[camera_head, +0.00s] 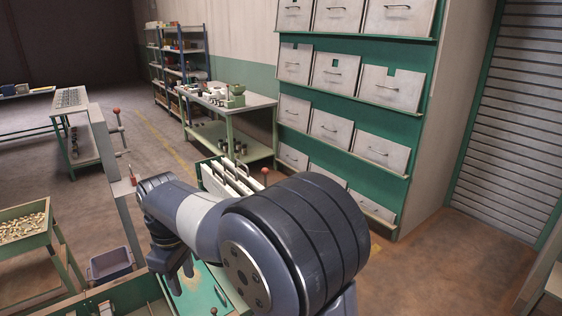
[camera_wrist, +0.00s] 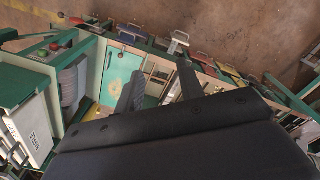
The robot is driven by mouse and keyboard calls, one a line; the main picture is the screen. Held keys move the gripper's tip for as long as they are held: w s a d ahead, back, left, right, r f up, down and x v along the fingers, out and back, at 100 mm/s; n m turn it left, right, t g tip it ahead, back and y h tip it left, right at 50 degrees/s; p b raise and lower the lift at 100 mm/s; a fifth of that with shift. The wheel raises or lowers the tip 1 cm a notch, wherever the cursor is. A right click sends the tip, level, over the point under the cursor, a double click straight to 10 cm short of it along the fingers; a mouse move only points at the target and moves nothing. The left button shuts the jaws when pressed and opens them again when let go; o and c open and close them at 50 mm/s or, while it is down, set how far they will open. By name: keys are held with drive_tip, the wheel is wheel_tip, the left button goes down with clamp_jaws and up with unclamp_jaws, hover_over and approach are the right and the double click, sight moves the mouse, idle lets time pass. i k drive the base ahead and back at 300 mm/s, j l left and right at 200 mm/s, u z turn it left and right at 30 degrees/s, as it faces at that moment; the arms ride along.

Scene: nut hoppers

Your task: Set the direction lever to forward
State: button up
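My gripper (camera_wrist: 160,85) is open and empty in the wrist view, its two dark fingers apart above a green machine with a teal panel (camera_wrist: 123,72). In the head view my gripper (camera_head: 180,275) points down over the machine, partly hidden by my arm. Along the machine's far edge in the wrist view is a row of handles: a blue one (camera_wrist: 131,31), a pale T-shaped one (camera_wrist: 179,38), a reddish one (camera_wrist: 204,55) and a yellow one (camera_wrist: 232,73). I cannot tell which is the direction lever, or its setting. The fingers touch none of these handles.
A red button (camera_wrist: 54,46) is at the wrist view's left. In the head view, red-knobbed levers stand at the left (camera_head: 117,112) and near the middle (camera_head: 264,172).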

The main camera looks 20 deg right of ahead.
sight(265, 171)
drive_tip(key=i+l+z, duration=0.15)
drive_tip(key=i+l, duration=1.4)
drive_tip(key=i, duration=0.1)
